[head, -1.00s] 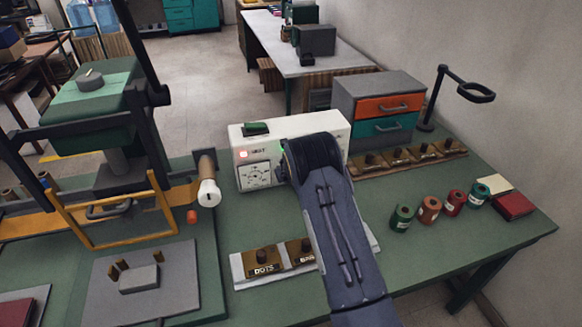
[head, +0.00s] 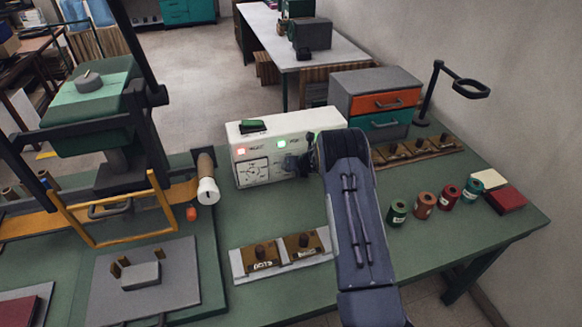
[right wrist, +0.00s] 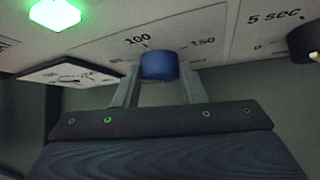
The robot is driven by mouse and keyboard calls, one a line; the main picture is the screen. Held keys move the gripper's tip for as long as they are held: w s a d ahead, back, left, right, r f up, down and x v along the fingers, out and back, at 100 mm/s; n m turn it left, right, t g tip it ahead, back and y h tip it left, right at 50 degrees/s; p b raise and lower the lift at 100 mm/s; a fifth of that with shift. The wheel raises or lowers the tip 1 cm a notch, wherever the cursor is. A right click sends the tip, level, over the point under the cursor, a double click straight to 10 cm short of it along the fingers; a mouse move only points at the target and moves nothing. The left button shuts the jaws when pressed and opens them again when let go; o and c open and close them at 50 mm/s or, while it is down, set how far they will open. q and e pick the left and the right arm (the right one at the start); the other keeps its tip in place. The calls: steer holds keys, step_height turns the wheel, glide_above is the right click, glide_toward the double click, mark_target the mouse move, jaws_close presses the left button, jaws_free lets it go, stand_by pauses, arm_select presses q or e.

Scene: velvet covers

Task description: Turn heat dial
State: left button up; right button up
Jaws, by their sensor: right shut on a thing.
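The white control box (head: 240,163) stands on the green bench in the head view. My right arm reaches its front, right of the gauge face, and hides the dial there. In the right wrist view the heat dial is a blue knob (right wrist: 159,66) below a printed scale with 100 and 150. My right gripper (right wrist: 158,80) has a finger on each side of the knob and is shut on it. The knob's pointer direction cannot be made out. A lit green lamp (right wrist: 55,13) is at upper left. My left gripper is not in view.
A black knob (right wrist: 304,42) marked 5 sec is at the right in the right wrist view. A press (head: 90,120) stands left of the box, and plates with brass blocks (head: 283,250) lie in front. Several colored spools (head: 424,205) stand to the right.

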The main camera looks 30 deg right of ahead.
steer(key=shift+s+d+f+m+y+b, duration=0.1)
steer(key=shift+d+f+m+y+b, duration=0.1)
steer(key=shift+f+m+y+b, duration=0.4)
steer(key=m+t+y+b, duration=0.1)
steer(key=y+b, duration=0.1)
steer(key=b, duration=0.2)
steer(key=shift+d, duration=0.15)
steer(key=shift+m+t+y+b, duration=0.45)
steer(key=shift+y+b, duration=0.35)
steer(key=shift+b, duration=0.35)
steer(key=shift+r+m+t+b, duration=0.1)
steer(key=shift+m+t+b, duration=0.15)
steer(key=shift+b, duration=0.2)
steer(key=o, duration=1)
steer(key=shift+r, duration=0.1)
steer(key=shift+d, duration=0.1)
